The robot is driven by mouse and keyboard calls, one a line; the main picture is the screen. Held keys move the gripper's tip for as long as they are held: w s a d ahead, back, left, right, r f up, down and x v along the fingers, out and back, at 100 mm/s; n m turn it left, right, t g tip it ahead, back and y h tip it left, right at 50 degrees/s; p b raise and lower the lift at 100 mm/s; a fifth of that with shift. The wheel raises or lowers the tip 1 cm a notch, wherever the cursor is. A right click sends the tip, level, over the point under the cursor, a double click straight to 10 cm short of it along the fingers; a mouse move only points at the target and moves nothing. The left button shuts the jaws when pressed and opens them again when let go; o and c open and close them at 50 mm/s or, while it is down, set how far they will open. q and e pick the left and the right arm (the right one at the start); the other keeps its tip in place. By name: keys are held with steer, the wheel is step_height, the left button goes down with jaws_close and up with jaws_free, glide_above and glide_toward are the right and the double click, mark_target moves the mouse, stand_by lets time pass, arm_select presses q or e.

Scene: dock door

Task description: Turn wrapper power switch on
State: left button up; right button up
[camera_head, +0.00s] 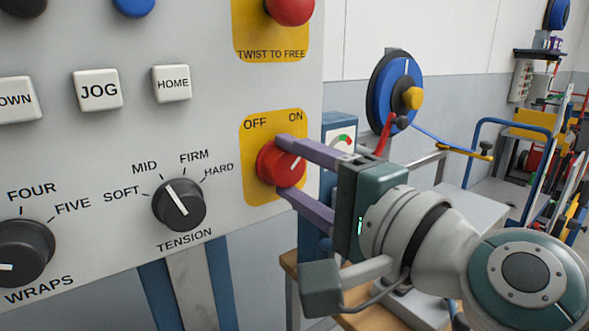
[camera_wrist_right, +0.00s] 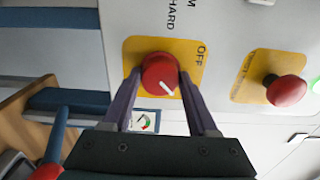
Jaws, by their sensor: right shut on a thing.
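The wrapper power switch (camera_head: 277,164) is a red round knob on a yellow plate (camera_head: 254,189) marked OFF and ON. Its white mark points up and right, toward the ON side. My right gripper (camera_head: 284,167) is shut on the knob, one purple finger above it and one below. In the right wrist view the knob (camera_wrist_right: 158,72) sits between the two fingertips (camera_wrist_right: 157,80), on its yellow plate (camera_wrist_right: 134,50). The ON label is hidden there. My left gripper is in neither view.
The black tension knob (camera_head: 178,206) is left of the switch and the wraps knob (camera_head: 25,252) farther left. A red twist-to-free button (camera_head: 290,8) is above; it also shows in the right wrist view (camera_wrist_right: 287,91). White JOG (camera_head: 98,90) and HOME (camera_head: 171,83) buttons are upper left.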

steer(key=o, duration=1.4)
steer(key=v, duration=1)
steer(key=shift+b, duration=0.3)
